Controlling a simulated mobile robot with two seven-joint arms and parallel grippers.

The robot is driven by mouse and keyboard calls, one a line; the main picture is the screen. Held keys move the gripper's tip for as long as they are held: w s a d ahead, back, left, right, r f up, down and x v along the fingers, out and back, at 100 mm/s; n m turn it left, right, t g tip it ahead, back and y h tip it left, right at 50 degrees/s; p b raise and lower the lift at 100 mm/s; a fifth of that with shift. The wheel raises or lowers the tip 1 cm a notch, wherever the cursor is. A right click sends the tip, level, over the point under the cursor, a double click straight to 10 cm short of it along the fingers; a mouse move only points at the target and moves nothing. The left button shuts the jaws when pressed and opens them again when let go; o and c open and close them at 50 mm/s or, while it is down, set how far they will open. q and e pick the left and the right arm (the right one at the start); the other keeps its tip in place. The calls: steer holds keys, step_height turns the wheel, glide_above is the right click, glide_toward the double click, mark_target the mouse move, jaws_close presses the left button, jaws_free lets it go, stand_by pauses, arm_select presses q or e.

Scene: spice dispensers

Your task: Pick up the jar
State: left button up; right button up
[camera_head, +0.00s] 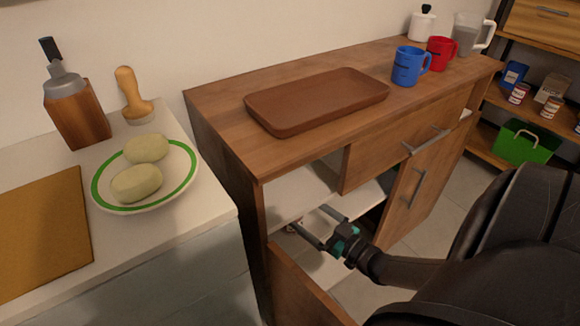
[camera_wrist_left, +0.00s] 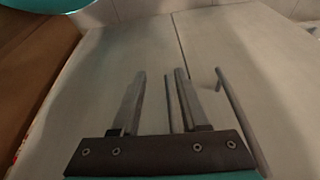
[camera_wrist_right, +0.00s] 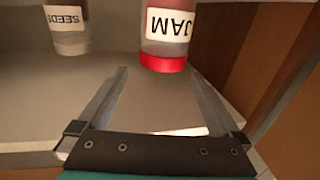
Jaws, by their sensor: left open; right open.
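A jar labelled JAM (camera_wrist_right: 167,35) with a red end shows upside down at the top of the right wrist view, inside the cabinet (camera_head: 222,150). My right gripper (camera_wrist_right: 158,76) is open, with the jar just beyond its fingertips, nearer the right finger. Nothing is between the fingers. In the head view this gripper (camera_head: 309,216) reaches into the cabinet's open compartment, where the jar is mostly hidden. My left gripper (camera_wrist_left: 161,75) is open and empty in the left wrist view, in front of pale panels with a bar handle. It is outside the head view.
A second jar labelled SEEDS (camera_wrist_right: 67,27) stands left of the JAM jar in the right wrist view. An open cabinet door (camera_head: 300,285) is below my right gripper. A brown tray (camera_head: 318,100) and a blue mug (camera_head: 407,68) stand on the cabinet top.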

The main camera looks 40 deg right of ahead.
steer(key=w+b, duration=0.1)
steer(key=w, duration=0.3)
steer(key=shift+a, duration=0.2)
steer(key=shift+w+a+f+b, duration=0.15)
steer(key=shift+w+b, duration=0.4)
steer(key=shift+w, duration=0.3)
steer(key=shift+w+a+f+b, duration=0.15)
steer(key=shift+w+f+b, duration=0.05)
steer(key=shift+w+b, duration=0.4)
arm_select(q)
step_height(320, 180, up, 5)
steer(key=w+d+t+h, duration=0.1)
steer(key=w+d+t, duration=0.1)
steer(key=t, duration=0.1)
steer(key=shift+w+d, duration=0.4)
arm_select(e)
steer(key=shift+w+r, duration=0.1)
steer(key=shift+w, duration=1.1)
arm_select(q)
steer(key=shift+r, duration=0.1)
arm_select(e)
steer(key=c, duration=1.4)
steer(key=shift+c, duration=0.4)
arm_select(q)
steer(key=shift+s, duration=0.1)
arm_select(e)
steer(key=shift+r, duration=0.1)
